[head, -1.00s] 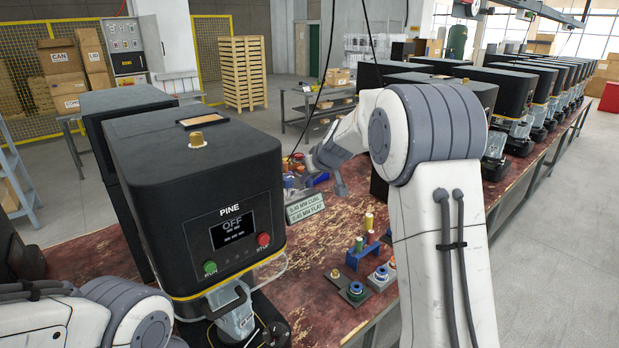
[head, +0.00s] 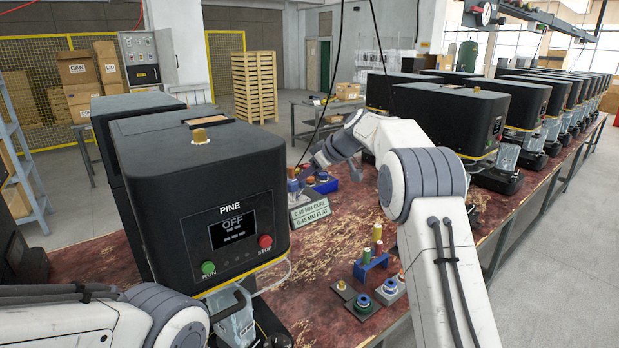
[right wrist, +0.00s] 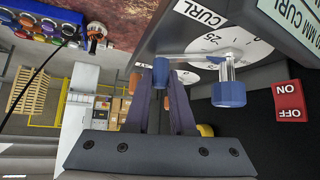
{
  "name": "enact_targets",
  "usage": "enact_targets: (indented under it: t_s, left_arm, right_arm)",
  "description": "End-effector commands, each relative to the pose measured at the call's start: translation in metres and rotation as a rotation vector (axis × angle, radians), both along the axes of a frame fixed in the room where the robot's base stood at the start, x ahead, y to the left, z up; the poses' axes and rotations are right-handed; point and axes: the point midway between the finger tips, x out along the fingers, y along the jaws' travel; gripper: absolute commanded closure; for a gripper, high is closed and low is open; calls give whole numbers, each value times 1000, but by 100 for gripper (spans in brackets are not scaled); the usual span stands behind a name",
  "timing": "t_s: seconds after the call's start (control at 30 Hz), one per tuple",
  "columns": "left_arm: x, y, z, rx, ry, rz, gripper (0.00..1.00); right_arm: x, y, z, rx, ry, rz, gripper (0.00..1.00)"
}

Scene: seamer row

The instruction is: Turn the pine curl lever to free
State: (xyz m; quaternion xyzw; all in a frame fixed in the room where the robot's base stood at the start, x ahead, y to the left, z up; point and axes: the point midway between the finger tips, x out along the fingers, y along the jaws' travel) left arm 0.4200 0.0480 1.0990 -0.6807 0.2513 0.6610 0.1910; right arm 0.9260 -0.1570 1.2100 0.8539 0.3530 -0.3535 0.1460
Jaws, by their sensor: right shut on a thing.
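The pine machine (head: 205,165) is a black box with a display reading OFF, in the left half of the head view. In the right wrist view a white dial marked CURL (right wrist: 235,45) has a metal lever (right wrist: 195,57) lying across it, with a blue knob at its left end. My right gripper (right wrist: 161,75) is shut on that blue-knobbed end. A metal post with a second blue knob (right wrist: 228,93) stands at the lever's right end. My right fingertips cannot be made out in the head view. My left gripper is out of view; only its arm shows.
A red ON/OFF switch (right wrist: 290,101) sits right of the dial. A green sign (head: 309,211) and small coloured parts stand on the worn red bench (head: 320,265). A blue rack (head: 371,258) holds spools near the front edge. More black machines (head: 445,115) line the right.

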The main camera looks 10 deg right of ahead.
Motion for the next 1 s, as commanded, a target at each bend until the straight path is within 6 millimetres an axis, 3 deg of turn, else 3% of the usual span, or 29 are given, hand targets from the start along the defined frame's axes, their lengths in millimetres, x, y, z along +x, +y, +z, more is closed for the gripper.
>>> enact_targets:
  t_s: [0.3, 0.9, 0.93, 1.0]
  left_arm:
    - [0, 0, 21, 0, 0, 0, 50]
    - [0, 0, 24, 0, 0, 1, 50]
    - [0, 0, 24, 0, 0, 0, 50]
    - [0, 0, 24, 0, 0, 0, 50]
  right_arm:
    - [3, 8, 3, -1, -3, 146, 100]
    - [3, 11, 2, -1, -5, 182, 100]
    - [3, 11, 2, -1, -5, 182, 66]
    - [3, 11, 2, -1, -4, 182, 47]
